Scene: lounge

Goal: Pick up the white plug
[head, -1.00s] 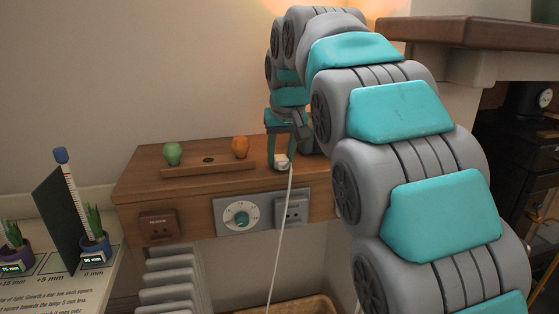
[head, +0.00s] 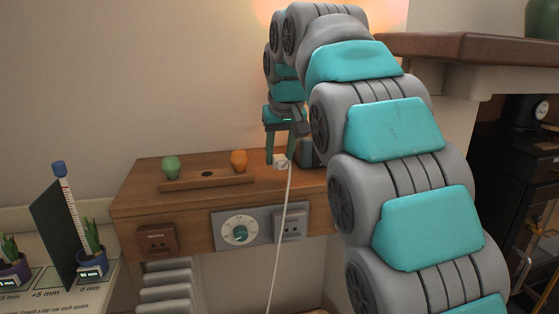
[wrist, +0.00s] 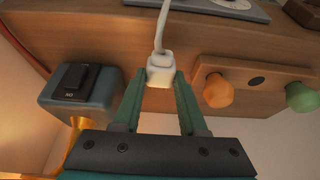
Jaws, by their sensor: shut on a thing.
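In the wrist view my gripper (wrist: 160,82) has a finger against each side of the plug. Whether the plug touches the shelf top is hard to tell.
A wooden rack (head: 207,182) holds a green bulb (head: 171,167) and an orange bulb (head: 239,160) left of my gripper. A grey-blue switch box (wrist: 80,95) stands close by. The shelf front has a dial (head: 240,233) and sockets. Potted plants stand at far left.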

